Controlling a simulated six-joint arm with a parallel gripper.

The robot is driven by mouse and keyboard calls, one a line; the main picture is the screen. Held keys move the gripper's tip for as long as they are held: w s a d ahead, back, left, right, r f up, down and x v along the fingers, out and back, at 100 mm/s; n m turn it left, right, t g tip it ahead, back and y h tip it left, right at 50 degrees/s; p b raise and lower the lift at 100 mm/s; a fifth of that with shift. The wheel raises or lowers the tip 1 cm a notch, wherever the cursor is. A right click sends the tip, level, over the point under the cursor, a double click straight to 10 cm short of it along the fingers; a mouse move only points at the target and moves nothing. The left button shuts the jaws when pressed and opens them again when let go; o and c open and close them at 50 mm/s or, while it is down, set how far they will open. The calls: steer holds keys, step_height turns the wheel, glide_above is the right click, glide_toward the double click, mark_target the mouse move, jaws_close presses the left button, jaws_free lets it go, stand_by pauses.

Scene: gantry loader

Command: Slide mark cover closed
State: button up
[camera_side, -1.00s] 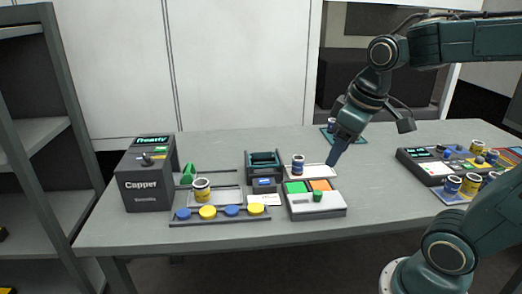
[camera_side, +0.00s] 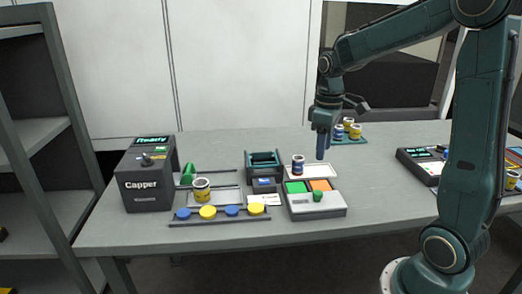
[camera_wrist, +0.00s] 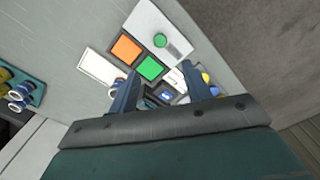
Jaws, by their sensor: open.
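The mark cover (camera_side: 322,207) is a white plate with a green knob (camera_side: 317,196), at the front of a grey box. A green pad (camera_side: 296,187) and an orange pad (camera_side: 320,185) lie exposed behind it. The wrist view shows the cover (camera_wrist: 150,20), its knob (camera_wrist: 160,40), the orange pad (camera_wrist: 126,48) and the green pad (camera_wrist: 150,68). My gripper (camera_side: 320,155) is open, empty and pointing down, above and behind the box, apart from the knob. Its two fingers (camera_wrist: 160,92) show in the wrist view, with the knob beyond them.
A jar (camera_side: 298,165) stands on a white tray (camera_side: 325,170) close to my gripper. The Capper machine (camera_side: 146,180), a yellow-labelled jar (camera_side: 201,189) and a row of blue and yellow caps (camera_side: 207,212) are to the left. Several jars (camera_side: 348,128) stand behind on a teal mat.

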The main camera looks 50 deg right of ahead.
mark_target(318, 192)
steer(key=shift+f, duration=0.1)
steer(key=shift+f, duration=6.8)
steer(key=shift+c, duration=0.4)
jaws_close()
